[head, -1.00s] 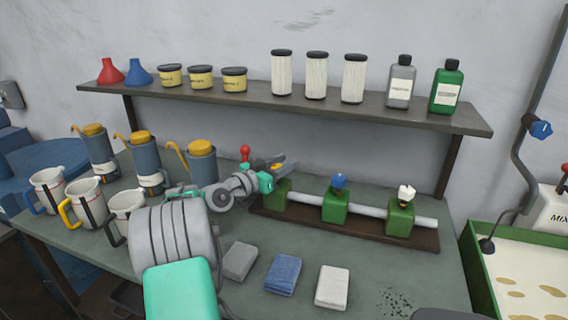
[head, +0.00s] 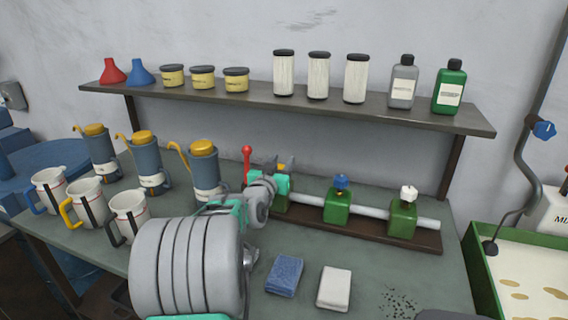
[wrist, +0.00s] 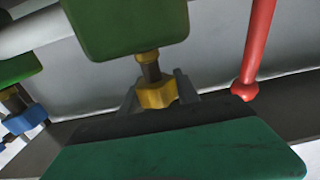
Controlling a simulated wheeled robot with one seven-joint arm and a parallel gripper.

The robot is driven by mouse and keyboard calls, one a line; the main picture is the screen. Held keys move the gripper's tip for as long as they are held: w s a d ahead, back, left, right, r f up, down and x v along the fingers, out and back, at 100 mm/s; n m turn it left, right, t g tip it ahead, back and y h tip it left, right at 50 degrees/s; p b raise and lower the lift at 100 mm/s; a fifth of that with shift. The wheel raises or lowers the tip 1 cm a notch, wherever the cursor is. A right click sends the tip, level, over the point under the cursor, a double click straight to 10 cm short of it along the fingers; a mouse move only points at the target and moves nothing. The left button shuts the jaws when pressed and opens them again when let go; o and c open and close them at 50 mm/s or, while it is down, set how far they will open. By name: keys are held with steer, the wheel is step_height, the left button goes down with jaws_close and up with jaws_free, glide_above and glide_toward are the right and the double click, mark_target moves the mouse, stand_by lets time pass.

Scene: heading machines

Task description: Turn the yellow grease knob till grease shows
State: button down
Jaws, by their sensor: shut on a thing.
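The yellow grease knob (wrist: 157,93) sits on a short dark stem under a green block (wrist: 125,25) in the wrist view. My gripper (wrist: 158,98) has one grey finger on each side of the knob and is shut on it. In the head view the knob (head: 281,168) shows only as a small yellow patch behind my gripper (head: 284,162), at the left end of the pipe. The green block below it is mostly hidden by my wrist. I cannot make out any grease.
A red lever (head: 247,164) stands close beside my gripper. Green blocks with a blue knob (head: 341,183) and a white knob (head: 408,193) sit along the pipe to the right. Oil cans (head: 205,170) and mugs stand at left. A shelf (head: 290,101) runs behind.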

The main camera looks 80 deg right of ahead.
steer(key=n+t+b, duration=0.1)
steer(key=n+t, duration=0.1)
steer(key=t, duration=0.2)
steer(key=shift+f+n, duration=0.15)
steer(key=shift+n, duration=0.25)
steer(key=n+t+b, duration=0.1)
steer(key=n+t+y+b, duration=0.1)
steer(key=t+b, duration=0.2)
steer(key=b, duration=0.1)
steer(key=shift+w+a+f+n+t, duration=0.1)
steer(key=shift+w+f+n+t, duration=0.2)
steer(key=shift+w+f+n, duration=0.1)
steer(key=n+t+y+b, duration=0.1)
steer(key=b, duration=0.1)
steer(key=n+t+y+b, duration=0.1)
steer(key=t, duration=0.1)
steer(key=shift+w+a+r+n+t+b, duration=0.2)
steer(key=shift+w+n+t+b, duration=0.1)
steer(key=shift+w+b, duration=0.1)
steer(key=shift+w+a+r+n+t+y+b, duration=0.2)
steer(key=shift+n+t+y+b, duration=0.15)
steer(key=shift+n+t+y, duration=0.4)
steer(key=shift+w+a+r+n+t+y+b, duration=0.15)
steer(key=shift+n+t+y+b, duration=0.2)
steer(key=shift+n+t+y, duration=0.35)
steer(key=shift+y, duration=0.25)
steer(key=c, duration=0.9)
jaws_free()
steer(key=shift+w+d, duration=0.1)
